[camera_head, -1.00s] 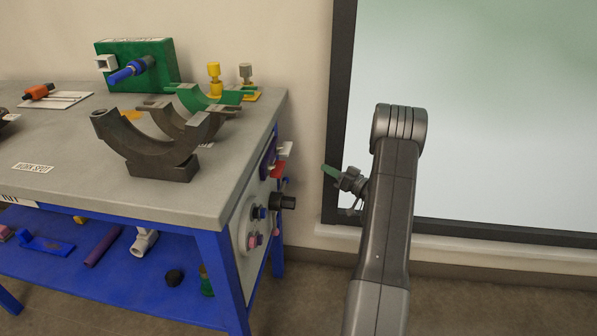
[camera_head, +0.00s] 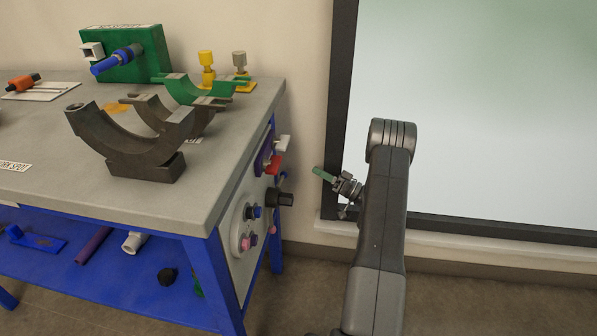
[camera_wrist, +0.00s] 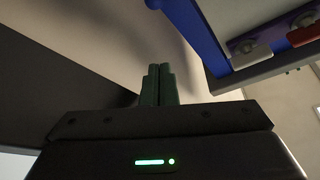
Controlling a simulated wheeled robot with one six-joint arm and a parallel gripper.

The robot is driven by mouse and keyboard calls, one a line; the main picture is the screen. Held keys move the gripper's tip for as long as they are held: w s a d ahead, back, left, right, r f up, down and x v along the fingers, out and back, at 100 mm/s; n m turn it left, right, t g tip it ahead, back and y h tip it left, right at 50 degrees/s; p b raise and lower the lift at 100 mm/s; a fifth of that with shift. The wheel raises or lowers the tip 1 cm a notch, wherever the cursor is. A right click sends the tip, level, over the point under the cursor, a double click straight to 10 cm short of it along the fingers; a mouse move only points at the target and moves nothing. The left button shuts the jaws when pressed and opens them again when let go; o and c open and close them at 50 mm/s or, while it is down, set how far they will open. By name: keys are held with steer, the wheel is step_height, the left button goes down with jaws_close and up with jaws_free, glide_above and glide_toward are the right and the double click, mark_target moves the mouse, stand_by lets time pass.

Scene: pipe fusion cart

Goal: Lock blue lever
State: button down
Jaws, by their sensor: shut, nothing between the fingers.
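A blue lever (camera_head: 118,60) sticks out from the front of a green box (camera_head: 145,48) at the back of the cart top and slants down to the left. A smaller blue piece (camera_head: 283,178) shows on the cart's side panel, partly hidden behind a black knob. I cannot tell which one is the task's lever. My gripper (camera_head: 320,173) is right of the side panel, apart from it, in front of the wall and board. Its green fingers are shut and empty, also in the wrist view (camera_wrist: 158,84).
The side panel (camera_head: 232,222) carries a white lever (camera_head: 283,142), a red lever (camera_head: 273,164), a black knob (camera_head: 280,198) and small knobs. Dark half-ring clamps (camera_head: 140,160) stand on the cart top (camera_head: 60,195). A framed board (camera_head: 470,110) is on the right.

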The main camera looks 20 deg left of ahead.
mark_target(281, 180)
steer(key=s+a+b, duration=0.2)
steer(key=a+b, duration=0.1)
steer(key=a, duration=0.6)
steer(key=shift+s, duration=0.15)
steer(key=shift+a+f, duration=0.1)
steer(key=shift+f, duration=0.05)
